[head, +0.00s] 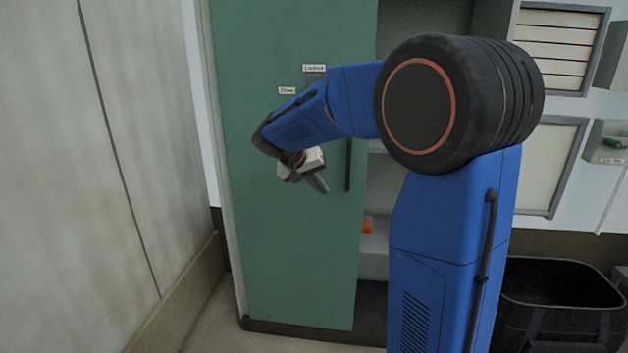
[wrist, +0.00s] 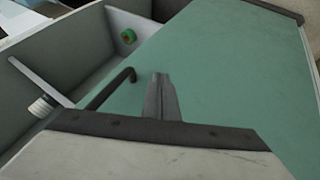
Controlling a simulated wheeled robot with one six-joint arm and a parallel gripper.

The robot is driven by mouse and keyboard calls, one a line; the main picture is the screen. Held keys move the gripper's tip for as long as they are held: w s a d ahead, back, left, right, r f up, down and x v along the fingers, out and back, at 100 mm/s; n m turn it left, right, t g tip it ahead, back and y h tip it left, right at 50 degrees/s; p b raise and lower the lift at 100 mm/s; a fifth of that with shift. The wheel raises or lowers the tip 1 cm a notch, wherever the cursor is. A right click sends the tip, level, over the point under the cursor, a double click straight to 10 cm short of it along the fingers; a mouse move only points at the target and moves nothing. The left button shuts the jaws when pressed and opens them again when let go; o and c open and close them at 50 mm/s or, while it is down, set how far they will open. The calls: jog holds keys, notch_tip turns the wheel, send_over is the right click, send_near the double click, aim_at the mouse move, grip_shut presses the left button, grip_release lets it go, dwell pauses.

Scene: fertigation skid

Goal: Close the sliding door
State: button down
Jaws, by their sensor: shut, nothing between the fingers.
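The green sliding door (head: 290,230) covers the left part of a cabinet; the cabinet is open to the right of it, with shelves showing. A dark vertical bar handle (head: 348,165) is near the door's right edge. My gripper (head: 322,187) is shut and empty in front of the door, to the left of the handle. In the wrist view the shut fingers (wrist: 160,78) are over the green door face (wrist: 220,65), with the bent dark handle (wrist: 112,88) beside them, apart in the picture. I cannot tell whether the fingertips touch the door.
An orange item (head: 367,225) is on a cabinet shelf. The wrist view shows a green round item (wrist: 128,37) and a white ribbed item (wrist: 42,106) inside the cabinet. A black bin (head: 560,300) stands at lower right. A pale wall (head: 90,170) is at left.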

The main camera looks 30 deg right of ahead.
aim_at(337, 186)
jog(key=shift+s+d, duration=0.25)
jog(key=shift+d, duration=0.5)
jog(key=shift+s+d, duration=0.25)
jog(key=shift+d, duration=0.45)
jog(key=shift+s+d, duration=0.25)
jog(key=shift+d, duration=0.5)
jog(key=s+d, duration=1.1)
jog(key=d, duration=0.4)
jog(key=s+d, duration=1.1)
jog(key=d, duration=0.4)
jog(key=shift+d, duration=0.2)
jog(key=shift+s, duration=0.15)
